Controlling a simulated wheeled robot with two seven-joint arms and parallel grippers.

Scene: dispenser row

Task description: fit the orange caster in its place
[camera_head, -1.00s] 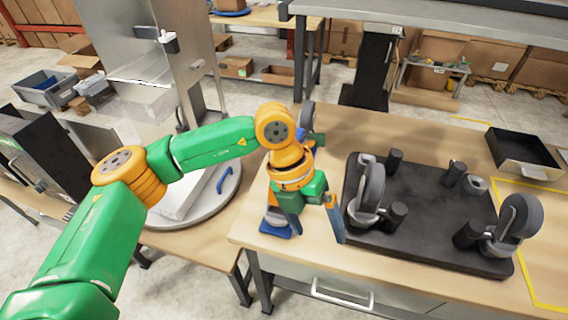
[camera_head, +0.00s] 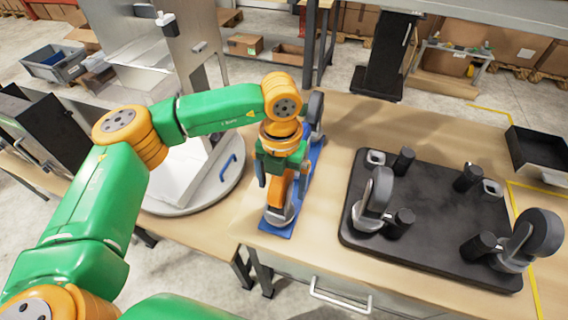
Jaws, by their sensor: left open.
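The orange caster (camera_head: 277,191), with a grey wheel, stands on a blue rack (camera_head: 276,226) near the table's front left corner. My left gripper (camera_head: 282,176) is open and comes down from above at the orange caster, hiding its upper part. I cannot tell whether the fingers touch it. A dark plate (camera_head: 430,243) lies to the right. It carries two grey casters, one at its left (camera_head: 377,194) and one at its right (camera_head: 532,236), and two pale square seats without casters, at the back left (camera_head: 375,157) and back right (camera_head: 492,187). My right gripper is not in view.
Another grey caster (camera_head: 315,107) stands at the rack's far end. Several black posts rise from the plate, one at its back left (camera_head: 404,160). A black tray (camera_head: 537,152) lies at the far right. A round turntable (camera_head: 226,192) is left of the rack. Bare tabletop separates rack and plate.

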